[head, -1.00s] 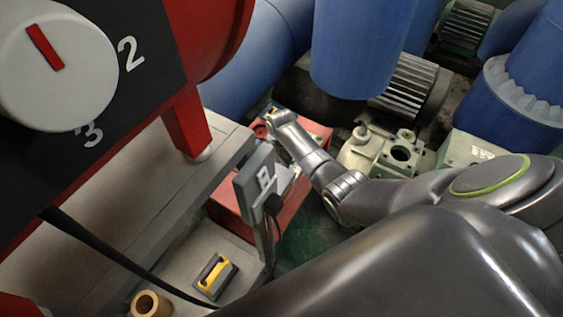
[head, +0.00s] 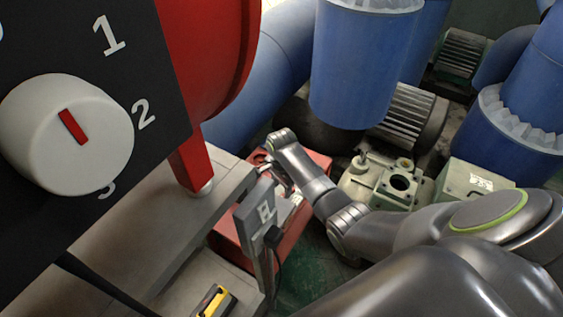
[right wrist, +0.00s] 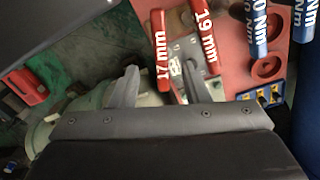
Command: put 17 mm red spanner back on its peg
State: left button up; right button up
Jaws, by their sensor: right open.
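The 17 mm red spanner (right wrist: 159,45) shows in the right wrist view as a red handle with white lettering, running up from between my fingers. My right gripper (right wrist: 154,70) is open, one finger on each side of the handle's near end; I cannot tell whether they touch it. A 19 mm red spanner (right wrist: 205,30) lies just to its right. The peg cannot be made out. In the head view my right gripper (head: 277,170) is small and partly hidden, over a red surface (head: 287,230). My left gripper is not in view.
Blue-handled tools marked Nm (right wrist: 260,25) and a small blue holder (right wrist: 262,97) are right of the spanners. A grey upright panel (head: 257,235) stands close to my right forearm. A black panel with a white knob (head: 70,135) fills the upper left.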

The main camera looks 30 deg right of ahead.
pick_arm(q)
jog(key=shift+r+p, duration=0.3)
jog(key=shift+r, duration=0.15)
pick_arm(e)
notch_tip(320, 180, up, 12)
jog(key=shift+r, duration=0.15)
